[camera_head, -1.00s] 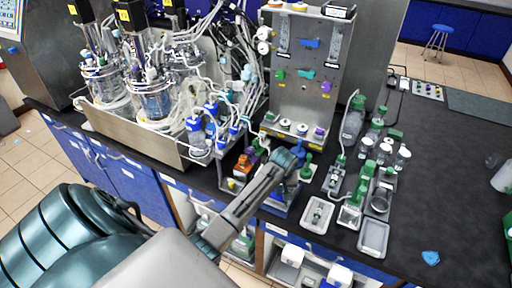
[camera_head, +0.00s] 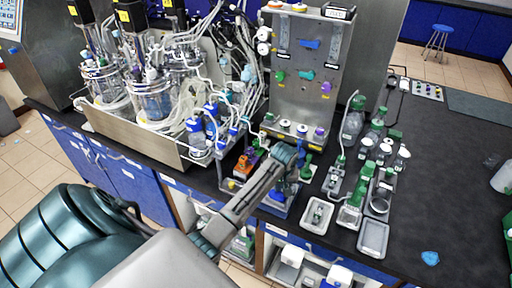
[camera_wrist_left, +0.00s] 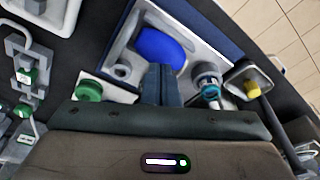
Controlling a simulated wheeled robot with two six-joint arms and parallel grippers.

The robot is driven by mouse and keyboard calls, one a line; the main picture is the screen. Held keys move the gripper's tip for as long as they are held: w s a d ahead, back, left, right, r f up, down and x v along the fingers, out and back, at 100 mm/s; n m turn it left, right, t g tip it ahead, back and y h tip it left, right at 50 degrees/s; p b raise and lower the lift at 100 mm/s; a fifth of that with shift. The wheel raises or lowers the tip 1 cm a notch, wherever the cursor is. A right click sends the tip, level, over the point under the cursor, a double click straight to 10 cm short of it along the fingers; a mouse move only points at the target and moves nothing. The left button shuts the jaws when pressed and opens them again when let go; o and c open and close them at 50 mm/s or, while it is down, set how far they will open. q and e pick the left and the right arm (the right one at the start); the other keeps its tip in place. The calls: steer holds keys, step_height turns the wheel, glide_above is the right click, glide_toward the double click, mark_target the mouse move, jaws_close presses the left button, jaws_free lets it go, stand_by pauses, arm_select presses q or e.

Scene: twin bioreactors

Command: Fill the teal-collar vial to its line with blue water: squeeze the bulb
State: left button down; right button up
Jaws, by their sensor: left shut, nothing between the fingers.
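My left gripper (camera_wrist_left: 160,85) is shut and empty. In the left wrist view its two fingers lie together just beside a blue rounded bulb (camera_wrist_left: 160,50); I cannot tell whether they touch it. A vial with a teal collar (camera_wrist_left: 208,88) stands to the right of the fingers, in the same light tray (camera_wrist_left: 120,42). In the head view my left gripper (camera_head: 288,156) reaches over the bench front, and its arm hides most of the tray and the vial. The vial's water level and line cannot be made out. My right gripper is not in view.
A green cap (camera_wrist_left: 88,90) is left of the fingers and a yellow knob (camera_wrist_left: 251,89) is to the right. A steel panel with valves (camera_head: 305,65) stands behind. Glass bioreactors (camera_head: 152,100) are at left. The dark bench (camera_head: 455,190) is mostly clear at right.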

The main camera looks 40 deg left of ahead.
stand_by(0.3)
arm_select(q)
steer(key=shift+f, duration=0.6)
steer(key=shift+r, duration=0.15)
steer(key=shift+r, duration=0.5)
steer(key=shift+r, duration=2.5)
